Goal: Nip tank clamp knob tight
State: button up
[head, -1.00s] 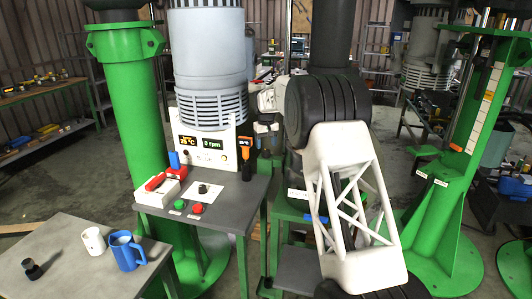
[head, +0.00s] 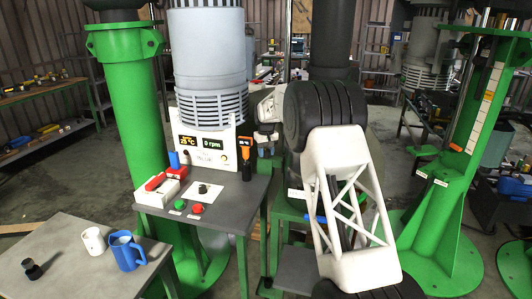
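I cannot pick out the tank clamp knob with certainty; my arm covers part of the area right of the control panel. My gripper (head: 267,147) points down just right of the panel, beside an orange and black handle (head: 246,152). The gripper is small and dark in this view, and its finger gap is unclear. I cannot tell whether it touches anything.
The control panel (head: 217,160) reads 0 rpm above a grey table (head: 228,217) with green and red buttons. A front table (head: 70,250) holds a white mug (head: 93,240), a blue jug (head: 126,252) and a small black piece (head: 31,268). Green columns (head: 131,120) stand nearby.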

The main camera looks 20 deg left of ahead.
jog(key=c, duration=0.3)
jog(key=shift+m, duration=2.9)
jog(key=o, duration=0.9)
jog(key=shift+r, duration=0.2)
